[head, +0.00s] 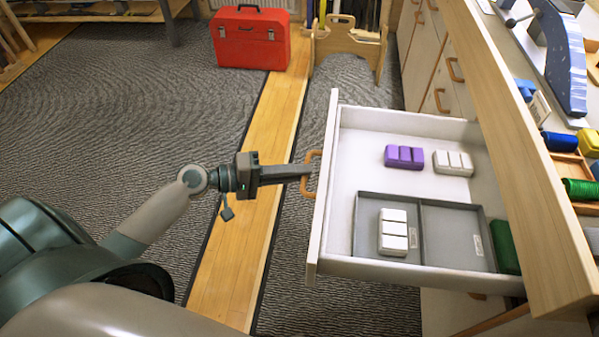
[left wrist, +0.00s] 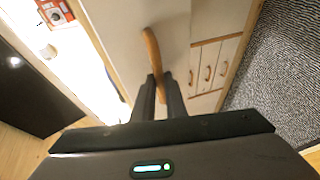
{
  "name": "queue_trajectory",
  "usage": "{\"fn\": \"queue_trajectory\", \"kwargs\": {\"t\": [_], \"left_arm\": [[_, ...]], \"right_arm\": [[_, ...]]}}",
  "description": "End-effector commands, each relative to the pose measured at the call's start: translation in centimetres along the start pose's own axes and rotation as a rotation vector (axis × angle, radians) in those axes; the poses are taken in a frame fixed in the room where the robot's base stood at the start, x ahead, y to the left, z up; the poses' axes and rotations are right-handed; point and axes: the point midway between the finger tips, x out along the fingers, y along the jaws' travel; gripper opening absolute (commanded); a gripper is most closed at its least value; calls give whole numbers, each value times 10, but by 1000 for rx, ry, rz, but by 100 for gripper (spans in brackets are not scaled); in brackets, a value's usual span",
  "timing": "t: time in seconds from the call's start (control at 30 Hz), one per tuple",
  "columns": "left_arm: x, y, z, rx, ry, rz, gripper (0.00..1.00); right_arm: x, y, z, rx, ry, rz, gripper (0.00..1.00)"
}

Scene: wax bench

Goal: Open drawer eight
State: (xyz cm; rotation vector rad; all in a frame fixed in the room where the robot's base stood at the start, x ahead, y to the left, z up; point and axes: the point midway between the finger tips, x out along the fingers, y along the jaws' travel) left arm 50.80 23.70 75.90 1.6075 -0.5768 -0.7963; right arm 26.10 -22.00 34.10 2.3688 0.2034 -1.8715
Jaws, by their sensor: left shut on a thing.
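A white drawer (head: 334,230) stands well out from the bench at the right of the head view. It holds purple wax blocks (head: 404,157), white wax blocks (head: 453,163) and a grey divided tray (head: 447,250). Its wooden handle (head: 312,174) is on the front panel; the handle also shows in the left wrist view (left wrist: 152,50). My left gripper (head: 308,172) is shut on this handle, with the fingers (left wrist: 162,88) around its bar. No drawer number is readable. My right gripper is not in view.
The wooden bench top (head: 520,150) runs along the right, with spools and tools on it. Closed drawers (head: 450,85) lie farther back. A red toolbox (head: 250,40) and a wooden rack (head: 348,45) stand on the floor behind. The floor left of the drawer is clear.

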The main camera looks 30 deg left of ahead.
Motion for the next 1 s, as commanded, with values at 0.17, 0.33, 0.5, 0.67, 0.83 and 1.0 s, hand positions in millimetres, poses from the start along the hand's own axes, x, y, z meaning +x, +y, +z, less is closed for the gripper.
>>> {"fn": "queue_trajectory", "kwargs": {"t": [0.17,0.33,0.5,0.67,0.83,1.0], "left_arm": [[0,0,0,0,1,0,30],[0,0,0,0,1,0,30],[0,0,0,0,0,0,30],[-2,0,0,0,1,0,30],[-12,-2,0,-1,1,-1,30],[-34,-3,1,0,0,-3,30]], "right_arm": [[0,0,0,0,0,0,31],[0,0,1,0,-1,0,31],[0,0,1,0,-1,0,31],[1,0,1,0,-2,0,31],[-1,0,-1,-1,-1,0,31],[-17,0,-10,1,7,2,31]]}}
